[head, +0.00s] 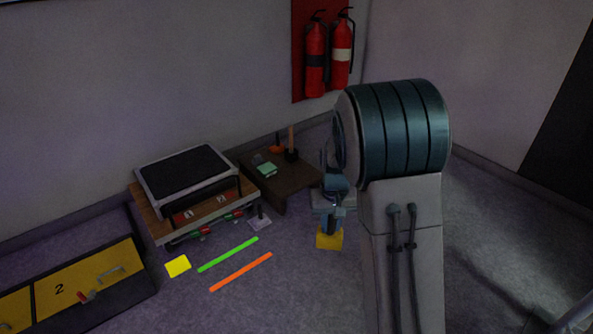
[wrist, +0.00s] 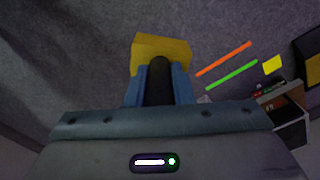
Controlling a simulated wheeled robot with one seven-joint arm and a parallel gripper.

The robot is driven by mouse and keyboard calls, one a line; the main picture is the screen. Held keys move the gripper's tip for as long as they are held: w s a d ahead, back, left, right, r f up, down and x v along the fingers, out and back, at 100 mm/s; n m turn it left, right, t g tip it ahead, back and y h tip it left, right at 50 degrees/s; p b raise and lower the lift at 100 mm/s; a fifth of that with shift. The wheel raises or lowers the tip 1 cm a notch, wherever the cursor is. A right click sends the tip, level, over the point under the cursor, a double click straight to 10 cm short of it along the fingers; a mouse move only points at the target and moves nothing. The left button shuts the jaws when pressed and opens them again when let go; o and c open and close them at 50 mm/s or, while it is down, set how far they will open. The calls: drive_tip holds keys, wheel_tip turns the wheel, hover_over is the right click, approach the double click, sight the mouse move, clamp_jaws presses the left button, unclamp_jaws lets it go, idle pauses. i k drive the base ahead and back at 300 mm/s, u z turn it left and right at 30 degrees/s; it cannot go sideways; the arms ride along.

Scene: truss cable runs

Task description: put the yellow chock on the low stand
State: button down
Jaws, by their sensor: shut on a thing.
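The yellow chock (head: 329,239) is at the fingertips of my gripper (head: 331,226), which points down in the head view. In the wrist view the chock (wrist: 160,46) shows beyond the two blue fingers of my gripper (wrist: 160,75), which are shut on it. I cannot tell how far it is above the floor. A low dark-brown stand (head: 266,191) is behind and left of my gripper, against the wall. A pale grey surface (head: 321,201) shows partly behind my gripper; I cannot tell what it is.
The brown stand carries a green block (head: 267,169) and small tools. A wooden bench (head: 151,222) with a black-topped case (head: 186,168) is to its left. A yellow square (head: 178,266), a green strip (head: 229,254) and an orange strip (head: 241,272) lie on open floor.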

sight(284, 184)
drive_tip(key=z, duration=0.6)
drive_tip(key=i, duration=1)
drive_tip(key=z, duration=0.5)
drive_tip(key=i, duration=1.3)
drive_tip(key=u, duration=1)
drive_tip(key=i, duration=0.65)
drive_tip(key=u, duration=0.85)
